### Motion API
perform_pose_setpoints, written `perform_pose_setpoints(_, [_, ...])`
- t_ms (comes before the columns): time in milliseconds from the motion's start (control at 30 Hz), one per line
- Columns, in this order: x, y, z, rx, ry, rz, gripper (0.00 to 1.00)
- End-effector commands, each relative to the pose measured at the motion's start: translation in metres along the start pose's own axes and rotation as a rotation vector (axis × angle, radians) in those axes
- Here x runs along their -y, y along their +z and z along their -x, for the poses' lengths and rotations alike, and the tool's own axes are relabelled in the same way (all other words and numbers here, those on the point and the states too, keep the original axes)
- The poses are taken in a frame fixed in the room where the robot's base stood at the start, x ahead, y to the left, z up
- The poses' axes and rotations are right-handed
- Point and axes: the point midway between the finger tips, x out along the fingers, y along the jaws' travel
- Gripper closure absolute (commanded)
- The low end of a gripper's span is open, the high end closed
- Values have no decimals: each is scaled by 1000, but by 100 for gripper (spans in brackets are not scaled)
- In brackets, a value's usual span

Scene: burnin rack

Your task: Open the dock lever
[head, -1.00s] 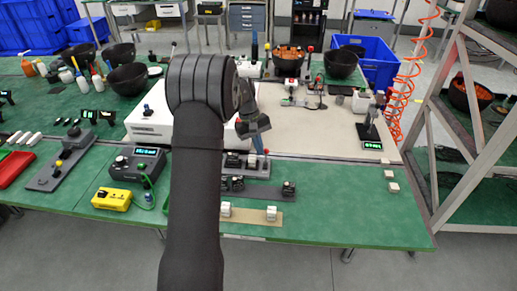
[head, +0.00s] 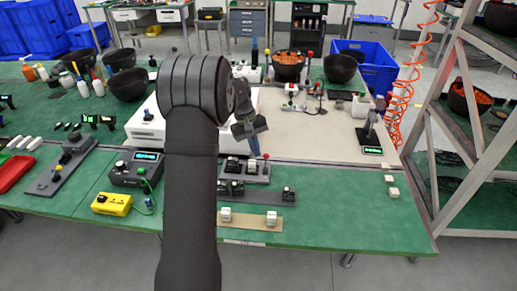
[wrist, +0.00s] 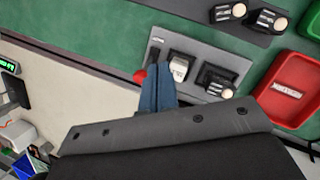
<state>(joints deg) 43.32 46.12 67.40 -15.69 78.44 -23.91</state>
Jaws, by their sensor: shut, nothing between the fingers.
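The dock is a grey plate (head: 258,179) at the table's middle, just beyond the dark strip. It carries modules with white and black parts, which show more clearly in the wrist view (wrist: 216,60). Its lever has a red knob (head: 266,156), also in the wrist view (wrist: 140,76), at one end of the plate. My gripper (head: 254,147) has blue fingers, shut and empty. In the wrist view the fingertips (wrist: 158,72) are right beside the red knob, over the plate's edge. Whether they touch it I cannot tell. The fingers hide part of the lever and plate.
A dark strip with small modules (head: 288,194) and a tan strip with white blocks (head: 249,222) lie in front of the dock. A grey device with a display (head: 137,167) and a yellow box (head: 112,204) stand to the left.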

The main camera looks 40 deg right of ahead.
Motion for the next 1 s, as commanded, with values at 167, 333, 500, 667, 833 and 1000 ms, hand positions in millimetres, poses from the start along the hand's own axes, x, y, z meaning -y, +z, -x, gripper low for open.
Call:
perform_pose_setpoints(167, [20,5,22,-4,2,0,100])
perform_pose_setpoints(333, [16,-3,57,-4,3,-1,100])
perform_pose_setpoints(500, [13,-8,88,-3,2,0,100])
perform_pose_setpoints(667, [11,-11,104,-2,1,0,100])
perform_pose_setpoints(833, [11,-12,109,0,0,0,100])
perform_pose_setpoints(1000, [11,-12,109,0,0,0,100])
